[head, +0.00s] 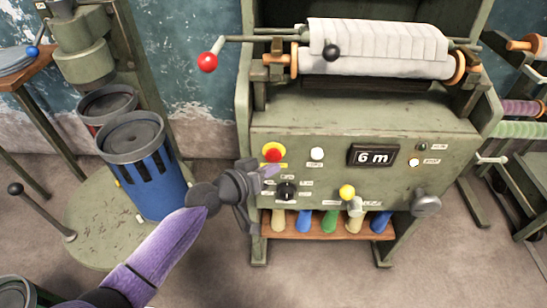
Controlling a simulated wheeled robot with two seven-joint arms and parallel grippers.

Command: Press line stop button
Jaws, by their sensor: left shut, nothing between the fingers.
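The green machine (340,128) carries a control panel facing me. My right gripper is not in view.
A display (373,156) reads "6 m". A black knob (286,191) and a yellow-topped lever (347,192) are low on the panel. A red-ball crank (207,63) juts out upper left. A blue drum (150,170) stands left; a spool rack (520,130) stands right.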

